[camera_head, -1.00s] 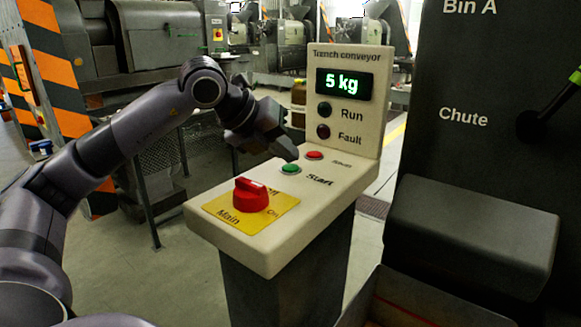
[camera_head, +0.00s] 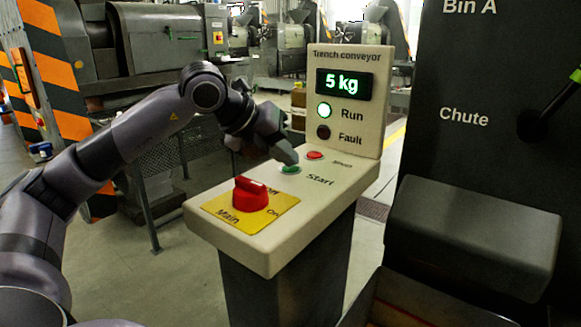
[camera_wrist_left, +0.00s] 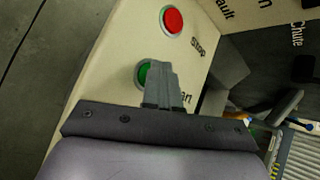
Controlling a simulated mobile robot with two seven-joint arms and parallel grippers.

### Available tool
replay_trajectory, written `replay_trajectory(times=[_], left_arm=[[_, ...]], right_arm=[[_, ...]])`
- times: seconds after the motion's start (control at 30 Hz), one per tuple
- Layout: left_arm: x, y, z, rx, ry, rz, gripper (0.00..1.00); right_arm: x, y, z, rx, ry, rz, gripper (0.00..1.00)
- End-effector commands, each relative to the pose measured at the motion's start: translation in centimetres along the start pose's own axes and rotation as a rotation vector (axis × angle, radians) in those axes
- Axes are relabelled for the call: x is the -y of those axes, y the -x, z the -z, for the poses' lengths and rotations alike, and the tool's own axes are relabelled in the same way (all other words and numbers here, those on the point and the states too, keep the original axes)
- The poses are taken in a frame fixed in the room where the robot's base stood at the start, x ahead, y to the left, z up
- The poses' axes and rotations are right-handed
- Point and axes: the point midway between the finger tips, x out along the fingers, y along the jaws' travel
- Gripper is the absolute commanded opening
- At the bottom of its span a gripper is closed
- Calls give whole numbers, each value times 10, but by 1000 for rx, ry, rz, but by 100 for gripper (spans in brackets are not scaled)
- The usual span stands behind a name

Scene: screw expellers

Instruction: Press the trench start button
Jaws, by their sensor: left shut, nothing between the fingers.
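The green start button (camera_head: 290,169) sits on the cream trench conveyor panel (camera_head: 318,205), beside the word Start. My left gripper (camera_head: 290,158) is shut and empty, with its fingertips at the green button and partly covering it. In the left wrist view the shut fingers (camera_wrist_left: 162,85) overlap the green button (camera_wrist_left: 142,72); whether they touch it is hard to tell. The red stop button (camera_head: 314,155) lies just beyond and is uncovered. My right gripper is not in view.
A red main switch knob (camera_head: 250,194) on a yellow plate stands at the panel's near end. The display (camera_head: 344,84) reads 5 kg. A dark chute block (camera_head: 475,235) stands to the right. Machines and striped barriers (camera_head: 55,65) fill the background.

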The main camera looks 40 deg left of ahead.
Motion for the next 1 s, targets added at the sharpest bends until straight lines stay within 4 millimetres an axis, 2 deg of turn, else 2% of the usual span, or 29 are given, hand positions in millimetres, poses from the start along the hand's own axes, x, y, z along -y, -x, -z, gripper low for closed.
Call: replay_trajectory(times=[0.4, 0.8, 1.0], left_arm=[[8, 11, -8, -3, 0, -2, 0], [9, 13, -9, -2, 0, -1, 0], [18, 24, -18, -1, 0, 0, 0]], right_arm=[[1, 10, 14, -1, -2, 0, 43], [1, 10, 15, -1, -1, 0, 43], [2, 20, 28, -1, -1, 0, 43]])
